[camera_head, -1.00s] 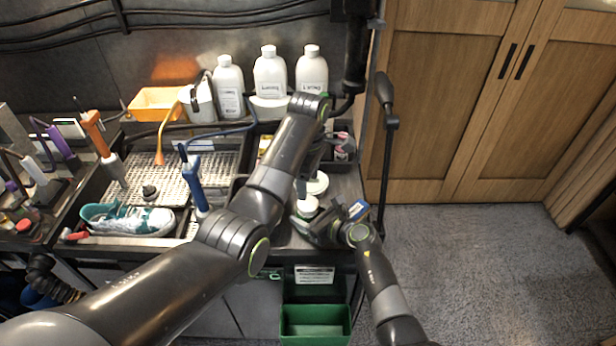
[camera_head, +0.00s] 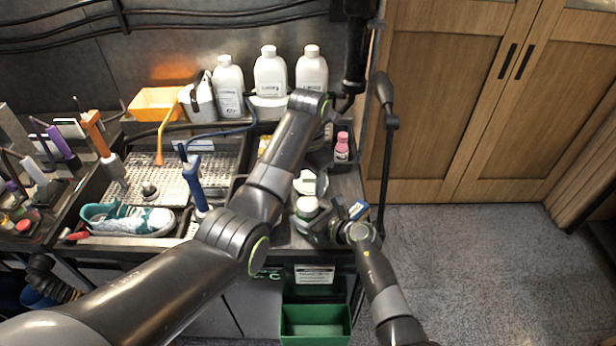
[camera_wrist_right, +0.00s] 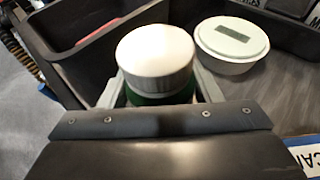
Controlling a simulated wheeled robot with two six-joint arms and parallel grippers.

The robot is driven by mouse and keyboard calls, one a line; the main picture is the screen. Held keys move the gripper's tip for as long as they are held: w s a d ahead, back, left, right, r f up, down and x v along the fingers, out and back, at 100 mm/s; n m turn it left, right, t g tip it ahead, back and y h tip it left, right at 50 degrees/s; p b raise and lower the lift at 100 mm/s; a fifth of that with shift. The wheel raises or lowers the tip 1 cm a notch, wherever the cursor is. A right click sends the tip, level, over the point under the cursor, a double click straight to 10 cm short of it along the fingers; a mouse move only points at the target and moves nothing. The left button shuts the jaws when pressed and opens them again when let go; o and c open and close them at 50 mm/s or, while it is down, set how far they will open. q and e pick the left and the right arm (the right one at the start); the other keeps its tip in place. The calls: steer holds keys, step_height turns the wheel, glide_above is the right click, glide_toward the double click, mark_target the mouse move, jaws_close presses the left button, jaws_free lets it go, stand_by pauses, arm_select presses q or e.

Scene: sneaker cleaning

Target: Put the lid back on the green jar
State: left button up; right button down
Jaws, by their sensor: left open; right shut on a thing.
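The green jar (camera_head: 307,225) stands near the front edge of the bench with its white lid (camera_head: 307,205) on top. The right wrist view shows the lid (camera_wrist_right: 156,56) covering the jar's top, with a strip of green jar body (camera_wrist_right: 165,99) below it. It looks about level; I cannot tell whether it is fully tight. My right gripper (camera_head: 322,222) is shut on the jar, with a finger on each side in the wrist view (camera_wrist_right: 155,92). My left gripper (camera_head: 325,133) is open behind the jar, apart from it and partly hidden by my left arm.
A round white tub (camera_wrist_right: 232,38) stands beside the jar; it also shows in the head view (camera_head: 305,184). A pink bottle (camera_head: 342,147) stands in a dark bin behind. White bottles (camera_head: 270,75) line the back. A sneaker (camera_head: 127,219) lies on the left.

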mark_target(308, 204)
arm_select(q)
steer(key=shift+f, duration=4.05)
